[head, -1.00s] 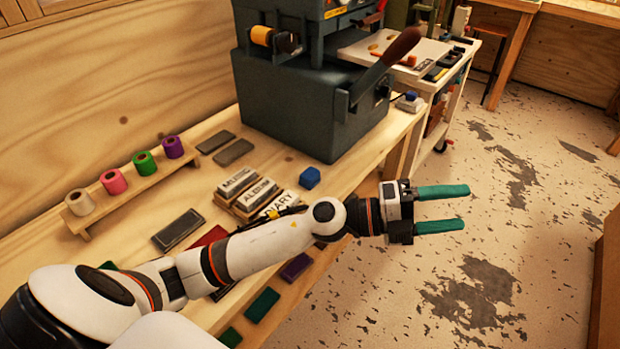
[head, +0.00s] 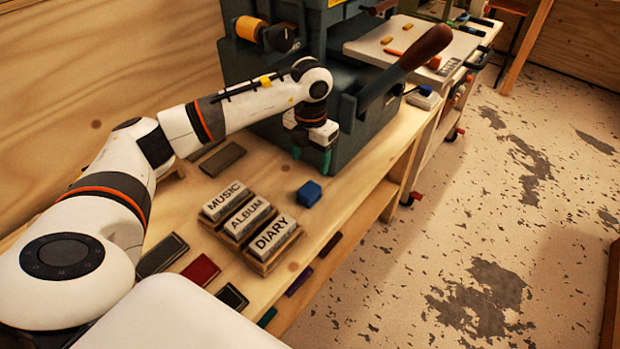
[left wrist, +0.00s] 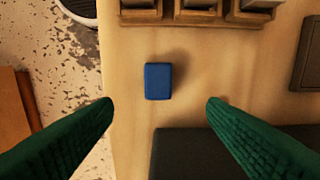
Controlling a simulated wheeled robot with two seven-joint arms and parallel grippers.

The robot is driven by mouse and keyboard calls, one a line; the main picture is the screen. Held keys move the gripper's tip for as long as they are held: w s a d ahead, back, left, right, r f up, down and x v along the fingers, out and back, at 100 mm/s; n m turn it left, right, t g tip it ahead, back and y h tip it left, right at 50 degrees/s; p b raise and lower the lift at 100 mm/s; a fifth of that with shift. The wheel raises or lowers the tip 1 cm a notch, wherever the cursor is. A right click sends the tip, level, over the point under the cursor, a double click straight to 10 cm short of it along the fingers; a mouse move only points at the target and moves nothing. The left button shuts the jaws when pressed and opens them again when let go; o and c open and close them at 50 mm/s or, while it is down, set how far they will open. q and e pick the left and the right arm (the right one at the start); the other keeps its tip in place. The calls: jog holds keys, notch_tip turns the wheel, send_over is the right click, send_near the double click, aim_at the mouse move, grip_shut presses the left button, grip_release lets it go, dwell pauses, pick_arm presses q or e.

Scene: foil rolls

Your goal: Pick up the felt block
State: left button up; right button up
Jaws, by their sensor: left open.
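The felt block, a small blue block (head: 309,194), lies on the wooden bench near its front edge, just right of the lettered blocks. In the left wrist view the blue block (left wrist: 158,81) lies on the bench top, in the gap between my fingers as pictured and a little beyond their tips. My left gripper (head: 312,158) points down in front of the dark press, above and behind the block. Its green fingers (left wrist: 160,104) are wide apart with nothing between them. My right gripper is not in view.
Blocks lettered MUSIC, ALBUM and DIARY (head: 271,238) stand on wooden bases left of the block. The dark machine (head: 365,130) with a long handle stands close behind my gripper. Flat pads (head: 199,270) lie at the front left. Bare bench surrounds the block.

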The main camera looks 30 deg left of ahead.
pick_arm(q)
send_over(309, 188)
jog(key=f, duration=0.5)
jog(key=shift+s+d+p, duration=0.2)
jog(key=shift+d+p, duration=0.1)
jog(key=shift+d, duration=0.05)
jog(key=shift+w+f, duration=0.1)
jog(key=shift+f, duration=0.15)
jog(key=f, duration=0.2)
jog(key=shift+a+f+p, duration=0.25)
jog(key=shift+f+p, duration=0.1)
jog(key=shift+f, duration=0.05)
notch_tip(309, 188, down, 2)
jog(key=shift+f, duration=0.1)
jog(key=shift+w+f, duration=0.1)
jog(key=shift+f, duration=0.05)
jog(key=shift+c, duration=0.9)
jog(key=c, duration=0.9)
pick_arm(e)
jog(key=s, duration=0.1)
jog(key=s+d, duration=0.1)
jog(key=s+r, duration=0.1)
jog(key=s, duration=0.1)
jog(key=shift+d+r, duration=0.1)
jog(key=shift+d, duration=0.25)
